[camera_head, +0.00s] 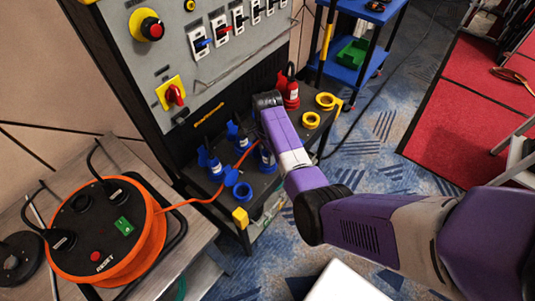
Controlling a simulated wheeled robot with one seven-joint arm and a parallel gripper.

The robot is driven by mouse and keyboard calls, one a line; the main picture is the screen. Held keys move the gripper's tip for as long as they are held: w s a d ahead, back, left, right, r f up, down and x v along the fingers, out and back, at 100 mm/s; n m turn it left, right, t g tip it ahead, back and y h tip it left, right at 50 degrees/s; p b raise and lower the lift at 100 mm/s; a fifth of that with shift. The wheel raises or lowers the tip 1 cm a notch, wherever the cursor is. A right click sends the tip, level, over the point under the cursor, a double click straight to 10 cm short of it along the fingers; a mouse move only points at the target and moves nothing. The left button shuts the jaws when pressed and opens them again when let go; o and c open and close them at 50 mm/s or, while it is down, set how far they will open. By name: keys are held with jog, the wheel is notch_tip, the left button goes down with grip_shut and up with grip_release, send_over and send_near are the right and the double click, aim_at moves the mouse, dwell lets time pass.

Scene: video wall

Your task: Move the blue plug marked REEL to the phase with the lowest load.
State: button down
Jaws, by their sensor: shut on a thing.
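Three blue plugs stand in the dark socket shelf (217,206) below the grey panel: a left one (210,163), a middle one (239,136) and a right one (266,157). Their markings are too small to read. The orange cable (190,204) from the reel runs up to the right blue plug, beside my purple arm.
The orange cable reel (152,240) stands on a wooden table at left. A red plug (289,92) and yellow sockets (311,120) are on the shelf's right. The grey panel (205,65) has switches and knobs. A blue cart (348,68) stands behind.

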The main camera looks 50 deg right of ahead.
jog(key=c, duration=0.8)
grip_release()
jog(key=shift+c, duration=0.4)
jog(key=shift+o, duration=0.8)
jog(key=shift+w, duration=0.1)
jog(key=shift+r, duration=0.15)
jog(key=shift+w+r+p, duration=0.2)
jog(key=shift+r+p, duration=1)
jog(key=shift+r, duration=0.05)
jog(key=shift+s+r+p, duration=0.1)
jog(key=shift+r+p, duration=1.65)
jog(key=shift+r, duration=0.05)
